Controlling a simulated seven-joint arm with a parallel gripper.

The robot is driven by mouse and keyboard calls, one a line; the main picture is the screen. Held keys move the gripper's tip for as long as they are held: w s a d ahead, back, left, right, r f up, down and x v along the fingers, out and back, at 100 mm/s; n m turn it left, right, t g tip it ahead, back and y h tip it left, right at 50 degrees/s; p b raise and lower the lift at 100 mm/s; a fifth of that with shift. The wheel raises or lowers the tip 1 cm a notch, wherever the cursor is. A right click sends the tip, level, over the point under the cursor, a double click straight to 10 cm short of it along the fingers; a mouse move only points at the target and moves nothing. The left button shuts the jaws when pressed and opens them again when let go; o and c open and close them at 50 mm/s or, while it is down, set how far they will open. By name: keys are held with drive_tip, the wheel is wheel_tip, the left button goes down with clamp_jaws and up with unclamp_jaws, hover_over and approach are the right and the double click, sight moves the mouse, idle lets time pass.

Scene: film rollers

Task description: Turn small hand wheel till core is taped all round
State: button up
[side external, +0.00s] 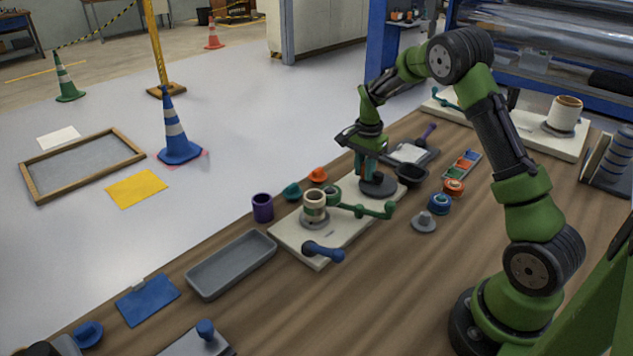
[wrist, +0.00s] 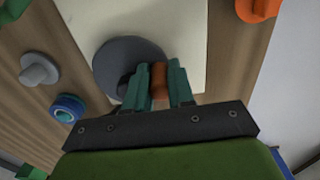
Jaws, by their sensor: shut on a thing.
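The small hand wheel is a dark grey disc (side external: 380,187) on a cream base board (side external: 288,241); the disc also shows in the wrist view (wrist: 115,60). My gripper (side external: 367,180) is above the disc, pointing down. In the wrist view its teal fingers (wrist: 160,78) are shut on an orange-brown upright peg (wrist: 160,85) at the disc. The core (side external: 314,206), a short cream and brown cylinder, stands upright on a grey round holder on the same board. How much of the core is taped is too small to tell.
A green crank (side external: 375,210) and a blue-handled part (side external: 323,251) are on or at the board. A purple cup (side external: 262,207), grey tray (side external: 232,265), black bowl (side external: 411,174), blue roll (side external: 439,203) and grey knob (side external: 423,221) surround it.

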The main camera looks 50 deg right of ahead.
drive_tip(key=shift+s+a+f, duration=0.15)
drive_tip(key=shift+s+a, duration=0.25)
drive_tip(key=shift+a, duration=0.05)
drive_tip(key=shift+s+a, duration=0.1)
drive_tip(key=shift+s+a, duration=0.25)
drive_tip(key=shift+a, duration=0.1)
drive_tip(key=o, duration=1.6)
drive_tip(key=shift+w, duration=0.15)
drive_tip(key=shift+o, duration=0.2)
wheel_tip(320, 180, up, 7)
